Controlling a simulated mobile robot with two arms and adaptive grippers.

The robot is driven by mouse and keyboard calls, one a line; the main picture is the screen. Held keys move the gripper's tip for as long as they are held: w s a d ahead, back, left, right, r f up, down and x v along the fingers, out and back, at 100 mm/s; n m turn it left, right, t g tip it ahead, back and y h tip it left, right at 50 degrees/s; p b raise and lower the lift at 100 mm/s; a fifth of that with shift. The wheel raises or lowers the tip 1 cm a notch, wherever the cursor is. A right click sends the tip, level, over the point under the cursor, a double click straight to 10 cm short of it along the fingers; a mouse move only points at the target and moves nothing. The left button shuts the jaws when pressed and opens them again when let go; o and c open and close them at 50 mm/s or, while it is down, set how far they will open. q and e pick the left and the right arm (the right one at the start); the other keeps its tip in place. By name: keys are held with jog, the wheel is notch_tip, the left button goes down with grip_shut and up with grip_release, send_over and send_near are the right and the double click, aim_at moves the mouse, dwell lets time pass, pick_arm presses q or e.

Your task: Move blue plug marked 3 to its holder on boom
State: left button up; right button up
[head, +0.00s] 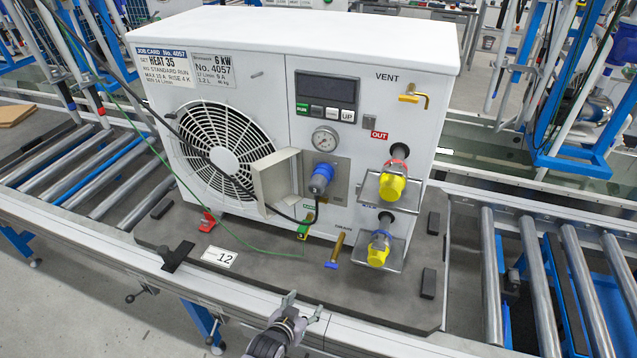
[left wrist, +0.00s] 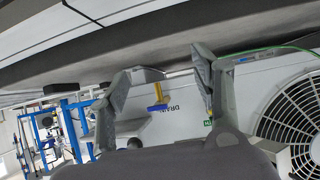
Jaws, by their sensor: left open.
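A blue plug (head: 321,178) sits in a socket on the grey panel of the white pump unit (head: 460,30), below the round gauge. A black cable hangs from it; I cannot read a number on it. An open grey flap (head: 276,184) stands just left of it. I cannot make out its holder on the boom. My left gripper (head: 306,304) is open and empty at the front edge of the dark pallet, below and apart from the plug. In the left wrist view its spread fingers (left wrist: 162,78) face the unit's lower front; the plug does not show there. My right gripper is not in view.
Two yellow-capped fittings (head: 391,184) stick out to the right of the plug. A brass drain tap (head: 337,248) with a blue handle, also in the left wrist view (left wrist: 157,94), and a green wire hang low. Roller conveyors (head: 545,270) flank the dark pallet (head: 180,240).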

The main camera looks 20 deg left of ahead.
pick_arm(q)
jog(key=w+r+t, duration=0.2)
jog(key=w+r, duration=0.2)
jog(key=r, duration=0.4)
jog(key=w+r+t, duration=0.2)
jog(key=w+r, duration=0.2)
jog(key=r, duration=0.4)
jog(key=n+t, duration=0.1)
jog(key=t, duration=0.1)
send_near(315, 191)
jog(key=w, duration=0.4)
jog(key=shift+d+y+b, duration=0.2)
jog(key=shift+y+b, duration=0.1)
jog(key=shift+b, duration=0.1)
jog(key=shift+w+f+b, duration=0.1)
jog(key=shift+w+b, duration=0.3)
jog(key=shift+w, duration=0.1)
jog(key=w+b, duration=0.3)
jog(key=w, duration=0.3)
jog(key=shift+w+d, duration=0.15)
jog(key=shift+w, duration=0.9)
jog(key=shift+c, duration=0.4)
